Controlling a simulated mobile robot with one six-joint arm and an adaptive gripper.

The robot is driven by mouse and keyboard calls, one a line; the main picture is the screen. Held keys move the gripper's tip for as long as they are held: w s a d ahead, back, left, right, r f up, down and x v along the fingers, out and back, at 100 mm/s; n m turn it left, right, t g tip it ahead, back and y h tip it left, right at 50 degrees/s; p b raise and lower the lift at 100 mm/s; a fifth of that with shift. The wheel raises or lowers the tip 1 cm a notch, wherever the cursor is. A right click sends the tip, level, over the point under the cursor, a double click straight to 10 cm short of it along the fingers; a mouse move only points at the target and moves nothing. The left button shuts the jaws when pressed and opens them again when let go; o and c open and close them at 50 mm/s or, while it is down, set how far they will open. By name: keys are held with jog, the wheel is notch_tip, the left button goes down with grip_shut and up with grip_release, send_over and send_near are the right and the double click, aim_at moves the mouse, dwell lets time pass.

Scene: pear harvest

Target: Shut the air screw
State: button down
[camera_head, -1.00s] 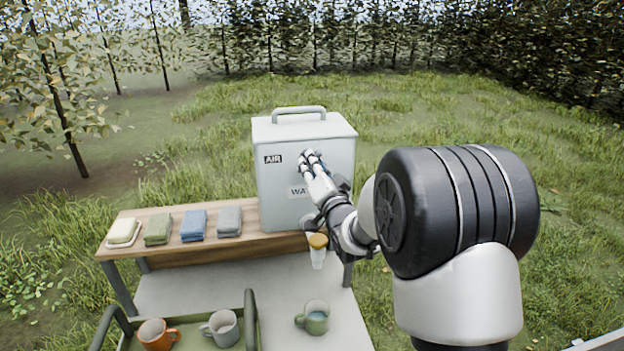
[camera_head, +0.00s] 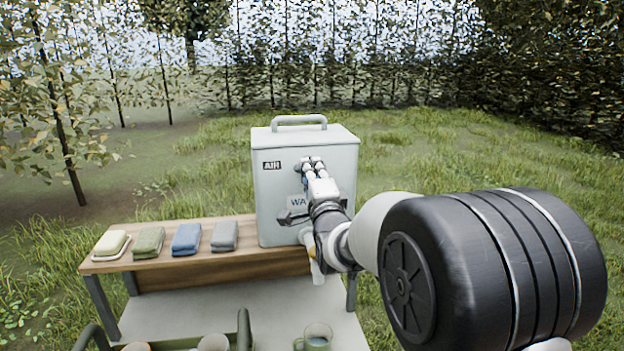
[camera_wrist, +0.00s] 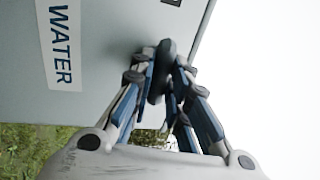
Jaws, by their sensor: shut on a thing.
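The pale grey water canister (camera_head: 270,200) stands at the right end of the wooden bench, with an AIR label (camera_head: 272,166) and a WATER label, partly hidden by my gripper. My gripper (camera_head: 310,166) reaches its front face, right of the AIR label. In the wrist view my gripper's fingers (camera_wrist: 168,78) close around a dark round knob (camera_wrist: 160,70), the air screw, on the canister's face. The fingers hide part of the knob. I cannot tell how far the screw is turned.
A soap on a dish (camera_head: 112,243), a green cloth (camera_head: 149,242), a blue cloth (camera_head: 187,240) and a grey cloth (camera_head: 225,236) lie left on the bench (camera_head: 200,262). Mugs, one green (camera_head: 314,338), stand in front below. Grass surrounds the bench.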

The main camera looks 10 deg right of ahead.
dwell(0.4)
jog(key=c, duration=1.5)
grip_release()
jog(key=shift+s, duration=0.1)
jog(key=s, duration=0.4)
jog(key=s+f, duration=0.1)
jog(key=s, duration=0.2)
jog(key=s+f, duration=0.1)
jog(key=s, duration=0.3)
jog(key=shift+s+f, duration=0.2)
jog(key=shift+s, duration=0.1)
